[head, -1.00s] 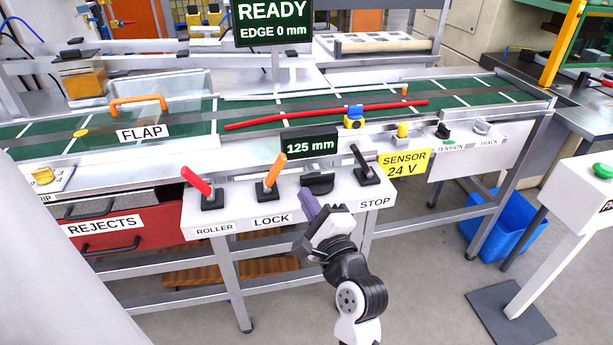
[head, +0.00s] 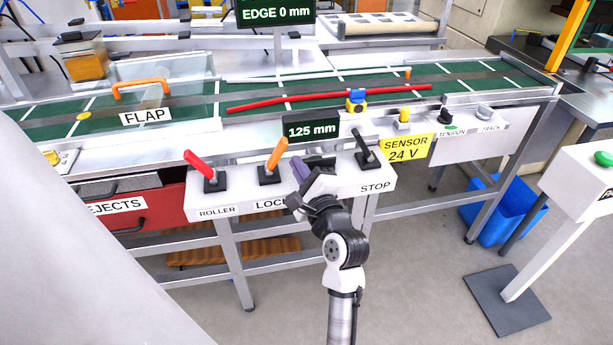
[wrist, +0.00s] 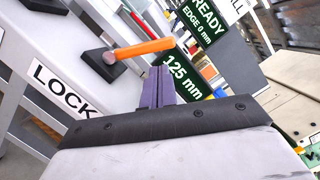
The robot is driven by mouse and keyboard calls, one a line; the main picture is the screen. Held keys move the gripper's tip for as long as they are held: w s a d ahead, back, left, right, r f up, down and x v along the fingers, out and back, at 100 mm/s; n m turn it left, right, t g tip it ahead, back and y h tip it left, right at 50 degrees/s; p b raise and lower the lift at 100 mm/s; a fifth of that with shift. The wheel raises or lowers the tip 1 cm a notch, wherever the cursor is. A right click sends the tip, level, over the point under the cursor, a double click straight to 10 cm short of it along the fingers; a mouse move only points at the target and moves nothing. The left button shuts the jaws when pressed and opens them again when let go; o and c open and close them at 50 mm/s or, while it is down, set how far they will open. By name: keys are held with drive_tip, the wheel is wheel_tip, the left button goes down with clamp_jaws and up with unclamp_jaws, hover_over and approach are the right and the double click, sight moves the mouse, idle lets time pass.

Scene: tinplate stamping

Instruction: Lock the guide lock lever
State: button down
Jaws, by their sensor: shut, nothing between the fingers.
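The guide lock lever is the orange-handled lever (head: 277,155) above the LOCK label on the white control panel. It leans up and to the right in the head view. In the wrist view the orange lever (wrist: 144,49) lies across the upper middle, just beyond the purple fingers. My gripper (head: 298,166) is shut and empty, its fingers just right of the orange lever. In the wrist view the fingertips (wrist: 162,70) are together below the handle's right part. I cannot tell whether they touch it.
The red ROLLER lever (head: 200,165) stands left of the orange one and the black STOP lever (head: 364,143) stands right. A 125 mm display (head: 311,131) is close behind my gripper. The green conveyor (head: 200,108) runs behind the panel.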

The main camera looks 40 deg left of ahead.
sight(276, 156)
drive_tip(key=shift+x, duration=1.6)
drive_tip(key=shift+s+a+r+n+p, duration=0.25)
drive_tip(key=shift+r+n+p, duration=0.2)
drive_tip(key=shift+n+p, duration=0.4)
drive_tip(key=shift+s+a+r+n+g+p, duration=0.15)
drive_tip(key=shift+s+r+n+g+p, duration=0.2)
drive_tip(key=shift+n+p, duration=0.4)
drive_tip(key=n+p, duration=0.1)
drive_tip(key=a+r+n+h+p, duration=0.1)
drive_tip(key=shift+s+n+g, duration=0.3)
drive_tip(key=shift+s+g, duration=0.05)
drive_tip(key=shift+s, duration=0.05)
drive_tip(key=n+p, duration=0.1)
drive_tip(key=s+a+n+p, duration=0.1)
drive_tip(key=n, duration=0.1)
drive_tip(key=shift+s+a+r+h, duration=0.1)
drive_tip(key=shift+s+r+h, duration=0.2)
drive_tip(key=shift+h, duration=0.1)
drive_tip(key=shift+s+a+f+n+h+p, duration=0.15)
drive_tip(key=shift+s+a+n+p, duration=0.25)
drive_tip(key=shift+n, duration=0.45)
drive_tip(key=shift+s+a+f+n+h+p, duration=0.1)
drive_tip(key=shift+s+a+n+h+p, duration=0.3)
drive_tip(key=shift+n, duration=0.45)
drive_tip(key=shift+d, duration=0.15)
